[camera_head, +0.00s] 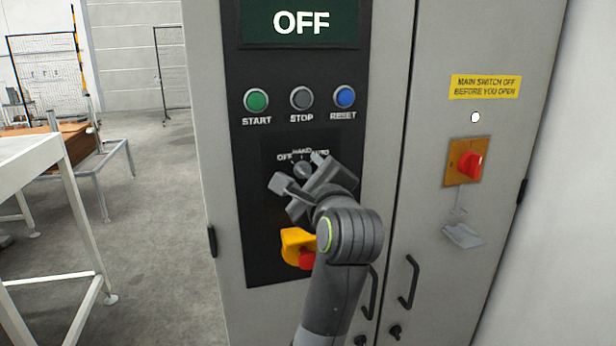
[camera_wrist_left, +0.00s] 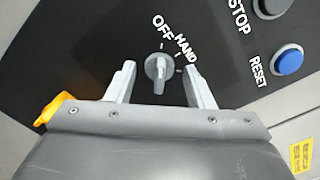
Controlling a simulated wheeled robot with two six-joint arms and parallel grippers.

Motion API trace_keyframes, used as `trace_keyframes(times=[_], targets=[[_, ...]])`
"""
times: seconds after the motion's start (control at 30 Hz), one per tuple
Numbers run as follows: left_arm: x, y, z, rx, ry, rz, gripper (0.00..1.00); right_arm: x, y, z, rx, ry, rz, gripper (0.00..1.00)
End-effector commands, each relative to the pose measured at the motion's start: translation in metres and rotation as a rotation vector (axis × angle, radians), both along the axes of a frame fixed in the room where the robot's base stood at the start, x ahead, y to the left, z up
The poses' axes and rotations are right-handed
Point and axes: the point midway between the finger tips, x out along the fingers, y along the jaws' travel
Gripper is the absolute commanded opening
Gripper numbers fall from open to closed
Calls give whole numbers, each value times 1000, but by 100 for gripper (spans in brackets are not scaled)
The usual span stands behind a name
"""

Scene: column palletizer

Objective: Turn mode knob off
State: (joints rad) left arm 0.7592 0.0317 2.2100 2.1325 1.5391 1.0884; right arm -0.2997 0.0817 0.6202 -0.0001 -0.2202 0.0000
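The mode knob (camera_wrist_left: 158,67) is a small grey rotary knob on the black panel, with OFF and HAND labels above it in the left wrist view. Its grip bar lies roughly in line with the OFF label. In the head view the knob (camera_head: 303,168) is partly covered by my gripper, below OFF, HAND and AUTO labels. The display (camera_head: 300,22) reads OFF. My left gripper (camera_wrist_left: 162,85) is open, with one finger on each side of the knob and a gap to both. It also shows in the head view (camera_head: 302,182). My right gripper is out of view.
START (camera_head: 256,99), STOP (camera_head: 301,98) and RESET (camera_head: 345,96) buttons sit above the knob. A red emergency button on a yellow housing (camera_head: 296,243) is just below my gripper. A red main switch (camera_head: 469,164) is on the right door.

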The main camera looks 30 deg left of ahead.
Motion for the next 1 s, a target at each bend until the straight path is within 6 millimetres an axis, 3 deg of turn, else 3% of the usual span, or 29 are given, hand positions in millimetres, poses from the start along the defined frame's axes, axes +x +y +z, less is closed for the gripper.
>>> trace_keyframes(times=[0.43, 1.0], targets=[[-4, -6, -2, -3, -1, -2, 51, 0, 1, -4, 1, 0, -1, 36], [-47, -57, -4, -6, -2, -5, 51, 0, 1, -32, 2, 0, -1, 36]])
